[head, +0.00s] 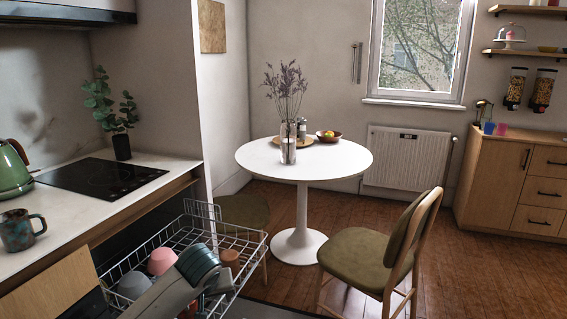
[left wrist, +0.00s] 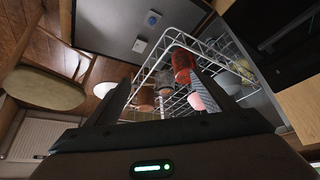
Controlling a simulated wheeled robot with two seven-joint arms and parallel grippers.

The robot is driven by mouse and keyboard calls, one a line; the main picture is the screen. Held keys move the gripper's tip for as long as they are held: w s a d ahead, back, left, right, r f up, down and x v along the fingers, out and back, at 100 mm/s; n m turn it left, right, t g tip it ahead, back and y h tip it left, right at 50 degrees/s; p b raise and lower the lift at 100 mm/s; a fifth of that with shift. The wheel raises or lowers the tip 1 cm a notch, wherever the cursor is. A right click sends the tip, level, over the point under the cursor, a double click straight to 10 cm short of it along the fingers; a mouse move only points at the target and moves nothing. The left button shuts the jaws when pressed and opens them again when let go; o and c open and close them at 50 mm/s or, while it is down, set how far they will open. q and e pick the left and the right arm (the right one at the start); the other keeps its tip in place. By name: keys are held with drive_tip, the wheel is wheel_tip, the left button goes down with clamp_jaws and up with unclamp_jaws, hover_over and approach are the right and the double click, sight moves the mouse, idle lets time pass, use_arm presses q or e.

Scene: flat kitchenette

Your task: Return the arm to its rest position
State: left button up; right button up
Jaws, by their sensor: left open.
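My left gripper (head: 203,284) is in the lower left of the head view, over the pulled-out dishwasher rack (head: 251,237). In the left wrist view, its two fingers (left wrist: 172,82) stand wide apart with nothing gripped between them. The rack (left wrist: 152,65) and its dishes show beyond the fingers. My right gripper is in neither view.
The rack holds a pink cup (head: 161,261), a pale bowl (head: 134,285) and teal dishes (head: 196,262). A counter with a mug (head: 22,230) and kettle (head: 12,170) lies left. A round table (head: 340,160) and chair (head: 357,258) stand beyond; floor shows between them.

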use_arm(q)
drive_tip(key=s+d+f+m+h+p, duration=0.1)
drive_tip(key=s+f, duration=0.3)
drive_tip(key=f, duration=0.6)
drive_tip(key=s+d+f+m+h+p, duration=0.15)
drive_tip(key=s+f, duration=0.25)
drive_tip(key=f, duration=0.6)
drive_tip(key=s+f+m+h+p, duration=0.15)
drive_tip(key=s+f, duration=0.25)
drive_tip(key=f, duration=0.6)
drive_tip(key=s+f+p, duration=0.1)
drive_tip(key=s+f, duration=0.4)
drive_tip(key=s, duration=0.5)
drive_tip(key=s+a+f+m, duration=0.1)
drive_tip(key=s+f, duration=0.4)
drive_tip(key=s, duration=0.4)
drive_tip(key=s+a+f+y+p, duration=0.1)
drive_tip(key=s+f, duration=0.5)
drive_tip(key=s, duration=0.4)
drive_tip(key=shift+s+m+p, duration=0.35)
drive_tip(key=shift+m, duration=0.05)
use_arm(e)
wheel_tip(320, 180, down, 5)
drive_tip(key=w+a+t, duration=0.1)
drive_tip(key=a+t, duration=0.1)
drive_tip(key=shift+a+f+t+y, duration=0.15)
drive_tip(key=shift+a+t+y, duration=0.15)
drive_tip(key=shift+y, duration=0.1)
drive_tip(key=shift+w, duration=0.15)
